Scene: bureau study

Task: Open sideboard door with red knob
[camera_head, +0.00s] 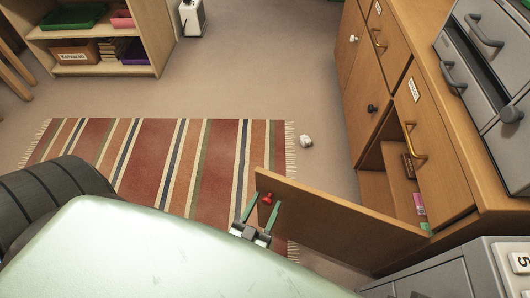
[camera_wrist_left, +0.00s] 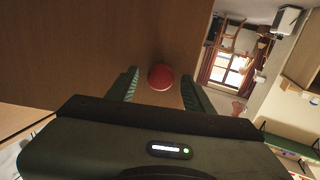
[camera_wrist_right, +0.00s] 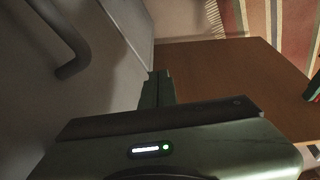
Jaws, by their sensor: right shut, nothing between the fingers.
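The wooden sideboard (camera_head: 455,160) stands at the right in the head view. Its lower door (camera_head: 330,220) stands swung wide open into the room, showing a shelf compartment (camera_head: 375,193). The red knob (camera_head: 267,200) is near the door's free edge. My left gripper (camera_head: 261,211) is open, with its fingers on either side of the knob. In the left wrist view the knob (camera_wrist_left: 160,77) sits between the fingers, with gaps on both sides. My right gripper (camera_wrist_right: 156,75) is shut and empty, between a grey surface and a brown panel; the head view does not show it.
A grey drawer cabinet (camera_head: 430,279) stands at the lower right, close to the door. Other sideboard doors carry a white knob (camera_head: 353,38) and a black knob (camera_head: 372,108). A striped rug (camera_head: 170,165) and a crumpled white object (camera_head: 306,141) lie on the floor.

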